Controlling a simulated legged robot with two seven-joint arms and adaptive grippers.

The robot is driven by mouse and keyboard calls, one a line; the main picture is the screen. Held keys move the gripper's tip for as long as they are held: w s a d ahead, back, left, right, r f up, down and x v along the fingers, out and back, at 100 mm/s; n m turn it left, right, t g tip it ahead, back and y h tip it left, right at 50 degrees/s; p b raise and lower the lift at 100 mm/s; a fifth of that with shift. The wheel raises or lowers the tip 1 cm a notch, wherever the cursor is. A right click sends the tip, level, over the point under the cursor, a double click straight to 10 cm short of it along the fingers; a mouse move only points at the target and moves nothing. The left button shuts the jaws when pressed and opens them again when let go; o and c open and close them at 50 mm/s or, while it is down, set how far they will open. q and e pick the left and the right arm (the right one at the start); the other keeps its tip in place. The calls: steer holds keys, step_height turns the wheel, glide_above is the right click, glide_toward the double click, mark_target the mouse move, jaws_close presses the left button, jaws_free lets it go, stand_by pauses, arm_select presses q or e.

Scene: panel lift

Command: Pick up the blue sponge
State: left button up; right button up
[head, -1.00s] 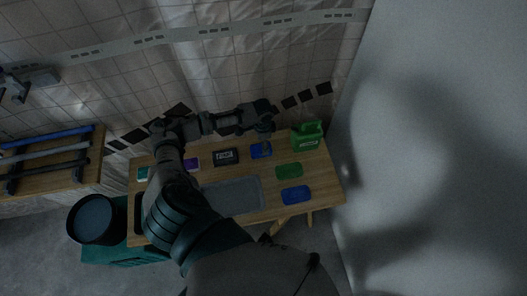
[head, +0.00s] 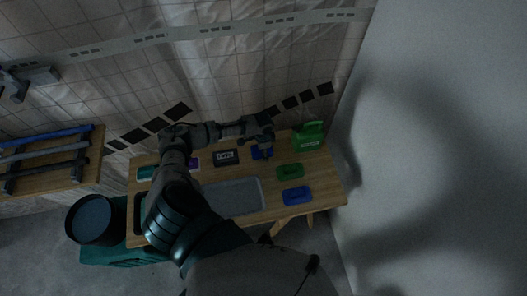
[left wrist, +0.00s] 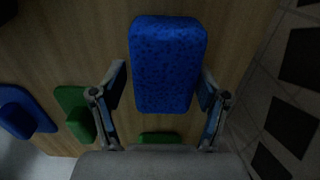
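The blue sponge (left wrist: 168,62) fills the upper middle of the left wrist view, lying on the wooden table (left wrist: 75,45). My left gripper (left wrist: 162,88) is open, with one finger on each side of the sponge's near part. A narrow gap shows at the left finger; at the right finger I cannot tell whether it touches. In the head view my left gripper (head: 262,143) is above the sponge (head: 257,154) at the back of the table and partly hides it. My right gripper is not in view.
A green jug (head: 308,137) stands right of the gripper. A black labelled box (head: 225,157) is to its left. Green (head: 290,171) and blue (head: 296,195) handled items lie nearer the front, beside a grey tray (head: 235,196). The tiled wall is close behind.

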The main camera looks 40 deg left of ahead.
arm_select(q)
steer(key=shift+a+f, duration=0.1)
steer(key=shift+a, duration=0.2)
steer(key=c, duration=0.4)
steer(key=shift+s+a+f, duration=0.1)
steer(key=shift+a+f, duration=0.05)
steer(key=shift+a, duration=0.2)
steer(key=shift+c, duration=0.4)
steer(key=r, duration=0.6)
steer(key=r+p, duration=0.1)
steer(key=r, duration=0.2)
steer(key=shift+d, duration=0.25)
steer(key=shift+a+r, duration=0.1)
steer(key=shift+r, duration=0.45)
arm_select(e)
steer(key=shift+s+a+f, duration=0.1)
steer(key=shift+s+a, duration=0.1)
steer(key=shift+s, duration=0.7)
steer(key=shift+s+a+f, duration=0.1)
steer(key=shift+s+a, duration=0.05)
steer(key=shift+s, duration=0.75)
